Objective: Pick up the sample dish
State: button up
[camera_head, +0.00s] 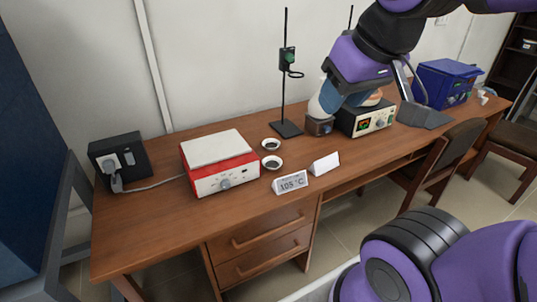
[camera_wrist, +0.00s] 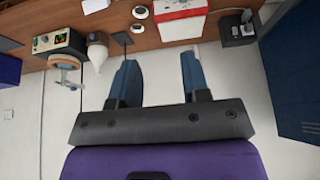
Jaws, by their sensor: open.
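Two small white dishes with dark contents stand on the wooden desk between the red and white hotplate and the stand. One dish (camera_head: 271,144) is farther back and the other dish (camera_head: 272,162) is nearer the front. Both also show at the top of the wrist view, one dish (camera_wrist: 140,12) above the other dish (camera_wrist: 137,28). My gripper (camera_wrist: 160,72) is open and empty, its two blue fingers wide apart. The dishes lie beyond the fingertips, apart from them. In the head view my arm reaches over the desk from the upper right, and the fingers are hard to make out.
The red and white hotplate (camera_head: 220,165) is left of the dishes. A tall black stand (camera_head: 285,128) rises just right of them. A "105 °C" sign (camera_head: 290,183) and a blank card (camera_head: 325,164) stand in front. An instrument (camera_head: 365,120) and blue box (camera_head: 446,84) are farther right.

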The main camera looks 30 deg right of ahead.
aim_at(272, 163)
jog(key=l, duration=0.3)
jog(key=i+l, duration=0.3)
jog(key=l, duration=0.15)
jog(key=i+l, duration=0.3)
jog(key=l, duration=0.15)
